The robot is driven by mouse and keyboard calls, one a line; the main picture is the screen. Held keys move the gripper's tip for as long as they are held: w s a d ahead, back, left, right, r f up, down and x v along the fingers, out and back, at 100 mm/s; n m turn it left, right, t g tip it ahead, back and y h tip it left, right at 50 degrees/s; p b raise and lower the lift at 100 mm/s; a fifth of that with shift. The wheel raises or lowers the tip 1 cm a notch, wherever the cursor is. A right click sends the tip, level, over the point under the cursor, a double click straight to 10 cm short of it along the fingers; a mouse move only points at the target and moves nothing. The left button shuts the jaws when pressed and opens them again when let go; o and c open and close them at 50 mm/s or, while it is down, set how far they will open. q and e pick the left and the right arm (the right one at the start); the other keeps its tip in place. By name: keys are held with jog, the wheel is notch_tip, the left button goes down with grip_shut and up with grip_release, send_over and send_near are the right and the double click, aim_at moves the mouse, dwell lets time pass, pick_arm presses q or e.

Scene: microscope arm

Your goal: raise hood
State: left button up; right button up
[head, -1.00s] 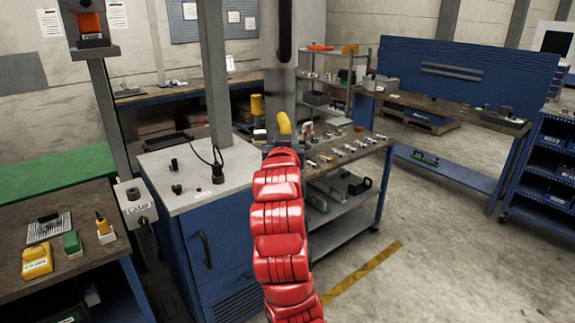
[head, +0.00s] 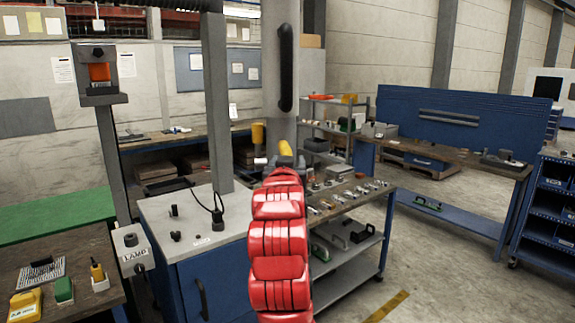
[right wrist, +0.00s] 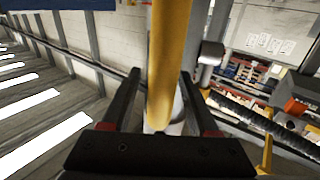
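A yellow handle (head: 285,148) shows just past the end of the red arm in the head view. In the right wrist view the yellow bar (right wrist: 168,60) runs down between the fingers of my right gripper (right wrist: 160,85), its rounded lower end near the palm. The fingers stand apart, with a gap between the left finger and the bar; contact on the right side is unclear. In the head view my right gripper (head: 283,164) is mostly hidden behind the arm. No hood can be clearly made out. My left gripper is not in view.
A grey-topped blue cabinet (head: 168,236) stands left of the arm, with a grey post (head: 216,100) rising from it. A tool cart (head: 345,258) stands to the right. A lamp box (head: 132,240) is at left.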

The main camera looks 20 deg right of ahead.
jog(key=shift+f, duration=0.15)
jog(key=shift+s, duration=0.15)
jog(key=b+v, duration=0.4)
jog(key=v, duration=1.3)
jog(key=shift+a, duration=0.1)
